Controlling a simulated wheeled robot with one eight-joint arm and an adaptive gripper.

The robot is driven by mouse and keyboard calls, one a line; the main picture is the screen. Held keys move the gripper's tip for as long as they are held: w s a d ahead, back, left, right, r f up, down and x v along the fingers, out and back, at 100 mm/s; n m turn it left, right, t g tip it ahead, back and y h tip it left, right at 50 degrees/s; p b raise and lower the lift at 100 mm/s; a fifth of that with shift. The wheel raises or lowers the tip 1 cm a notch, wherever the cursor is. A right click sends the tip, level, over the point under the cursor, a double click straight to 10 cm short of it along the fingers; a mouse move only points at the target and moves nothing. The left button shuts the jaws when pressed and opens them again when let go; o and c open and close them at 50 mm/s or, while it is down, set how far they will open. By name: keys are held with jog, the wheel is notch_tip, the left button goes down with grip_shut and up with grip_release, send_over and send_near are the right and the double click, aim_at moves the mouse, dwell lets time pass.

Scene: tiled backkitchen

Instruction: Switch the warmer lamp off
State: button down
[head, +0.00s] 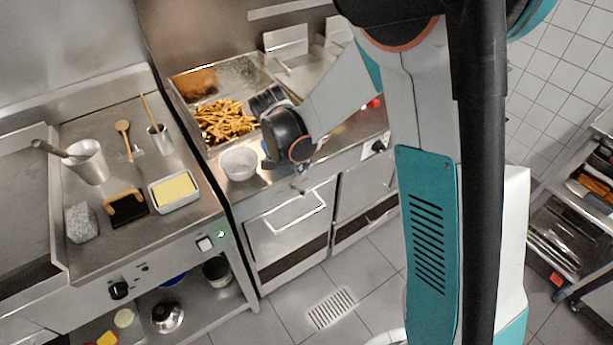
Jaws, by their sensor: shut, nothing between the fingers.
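My gripper (302,188) is shut and empty. It points down in front of the fry station, just above its front edge and to the right of a white bowl (239,163). The warmer lamp itself cannot be made out; my arm covers part of the fry station. A black knob (378,146) shows on the right of that station's front panel. A red spot (375,103) shows beside my arm on the counter. A white square switch (205,244) with a lit green light (221,234) sits on the griddle's front panel, left of my gripper. I cannot tell which control belongs to the lamp.
A pan of fries (226,122) lies behind my gripper. A butter dish (175,191), a metal cup (87,162) and a scraper (126,207) stand on the left counter. A steel rack (570,235) stands at the right. The floor in front is clear around a drain (332,308).

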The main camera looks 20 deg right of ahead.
aim_at(299, 190)
jog(key=shift+f, duration=0.15)
jog(key=b+x, duration=0.3)
jog(key=x, duration=0.7)
jog(key=shift+s+a+m+g+b, duration=0.15)
jog(key=shift+s+m+g+b, duration=0.1)
jog(key=shift+m, duration=0.35)
jog(key=shift+s+a+m+g+b, duration=0.15)
jog(key=shift+s+m+b, duration=0.05)
jog(key=shift+m, duration=0.4)
dwell(0.3)
jog(key=shift+s+a+m+b, duration=0.4)
jog(key=shift+s+a+b, duration=0.15)
jog(key=shift+s+a, duration=0.35)
